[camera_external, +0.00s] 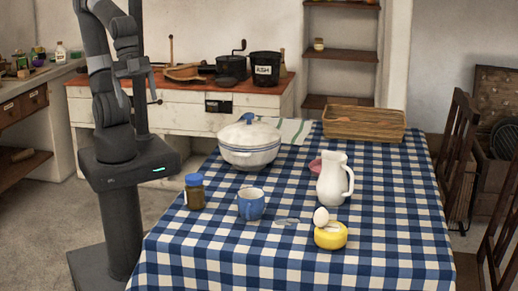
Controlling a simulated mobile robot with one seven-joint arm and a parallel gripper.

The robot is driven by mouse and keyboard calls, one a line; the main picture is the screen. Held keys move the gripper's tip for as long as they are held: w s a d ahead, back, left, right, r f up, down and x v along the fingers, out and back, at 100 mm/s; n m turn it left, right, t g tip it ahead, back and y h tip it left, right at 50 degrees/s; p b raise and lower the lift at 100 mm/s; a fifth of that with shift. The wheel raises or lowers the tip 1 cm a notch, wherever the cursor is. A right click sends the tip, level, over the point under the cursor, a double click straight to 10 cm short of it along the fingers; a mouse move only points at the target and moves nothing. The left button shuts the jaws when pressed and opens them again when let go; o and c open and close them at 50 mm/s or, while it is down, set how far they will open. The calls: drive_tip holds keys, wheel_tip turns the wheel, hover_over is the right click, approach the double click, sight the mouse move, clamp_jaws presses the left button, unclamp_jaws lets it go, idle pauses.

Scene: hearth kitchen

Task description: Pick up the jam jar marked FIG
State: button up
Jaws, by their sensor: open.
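A small brown jar with a blue lid (195,193) stands upright on the checked tablecloth, near the table's left edge. No readable FIG marking shows on it from here. Another small jar (319,45) with a yellowish lid stands on the wall shelf at the back; its label is too small to read. My gripper (141,94) hangs beside my mast, open and apart from everything on the table. It is up and to the left of the blue-lidded jar, and its fingers are partly lost against the dark mast.
Right of the blue-lidded jar stand a blue mug (251,204), a white lidded pot (249,146), a white pitcher (333,180) and a yellow dish (330,236) with an egg. A wooden tray (364,124) lies at the back. The table's front left is clear.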

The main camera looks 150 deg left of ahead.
drive_tip(key=w+a+f+m+g, duration=0.2)
drive_tip(key=w+a+f+g, duration=0.1)
drive_tip(key=w+a+f, duration=0.35)
drive_tip(key=m+g, duration=0.1)
drive_tip(key=g, duration=0.1)
hover_over(194, 177)
wheel_tip(194, 177, down, 10)
drive_tip(key=shift+d+r, duration=0.1)
drive_tip(key=shift+a+f, duration=0.25)
drive_tip(key=shift+f, duration=0.55)
wheel_tip(194, 177, down, 10)
drive_tip(key=shift+d+f, duration=0.1)
drive_tip(key=shift+d, duration=0.05)
drive_tip(key=c, duration=1.4)
